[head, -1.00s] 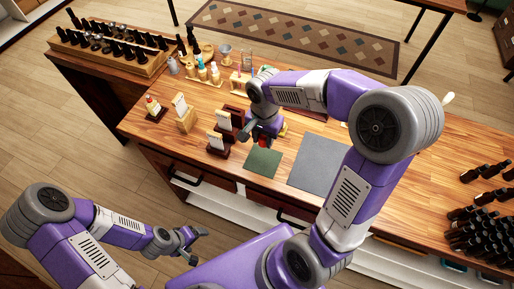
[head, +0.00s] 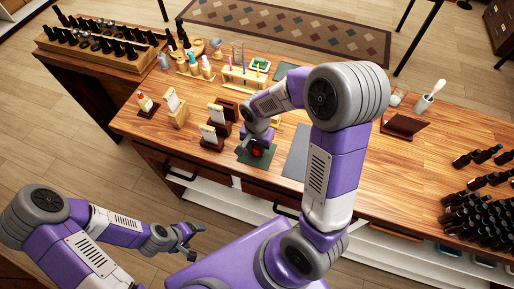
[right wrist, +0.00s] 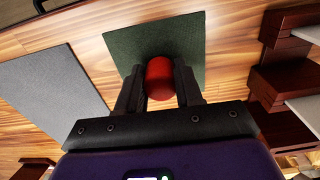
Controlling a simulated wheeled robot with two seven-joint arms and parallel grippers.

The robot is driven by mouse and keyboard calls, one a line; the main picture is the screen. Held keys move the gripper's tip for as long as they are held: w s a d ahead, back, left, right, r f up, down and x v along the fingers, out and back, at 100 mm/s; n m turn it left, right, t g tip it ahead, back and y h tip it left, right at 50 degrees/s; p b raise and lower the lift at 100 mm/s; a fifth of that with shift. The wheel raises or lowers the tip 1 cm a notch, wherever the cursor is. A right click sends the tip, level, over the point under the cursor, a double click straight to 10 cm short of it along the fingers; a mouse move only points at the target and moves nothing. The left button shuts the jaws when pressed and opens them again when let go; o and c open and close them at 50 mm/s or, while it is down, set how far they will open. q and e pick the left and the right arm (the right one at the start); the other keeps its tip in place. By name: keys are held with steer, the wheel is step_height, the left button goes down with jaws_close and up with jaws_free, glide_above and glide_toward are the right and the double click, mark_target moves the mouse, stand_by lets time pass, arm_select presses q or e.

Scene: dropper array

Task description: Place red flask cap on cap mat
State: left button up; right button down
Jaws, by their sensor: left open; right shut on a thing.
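The red flask cap (right wrist: 160,78) is between the fingers of my right gripper (right wrist: 160,90), which is shut on it. In the right wrist view the cap shows over the dark green cap mat (right wrist: 190,32); I cannot tell if it touches the mat. In the head view the red cap (head: 256,152) shows at my right gripper (head: 257,156), over the green mat (head: 243,157) near the table's front edge. My left gripper (head: 192,238) is open and empty, off the table at the lower left.
A grey mat (head: 297,152) lies right of the green mat. Wooden card stands (head: 212,135) stand just left of it. A test-tube rack (head: 240,78) and dropper bottles (head: 206,67) stand behind. Many dark bottles (head: 475,215) crowd the right end.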

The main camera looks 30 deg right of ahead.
steer(key=shift+f, duration=0.2)
steer(key=shift+f, duration=0.2)
steer(key=c, duration=0.7)
jaws_free()
steer(key=shift+c, duration=0.2)
steer(key=shift+r, duration=0.1)
steer(key=shift+r, duration=0.3)
step_height(320, 180, up, 12)
steer(key=p, duration=0.2)
steer(key=shift+f, duration=0.15)
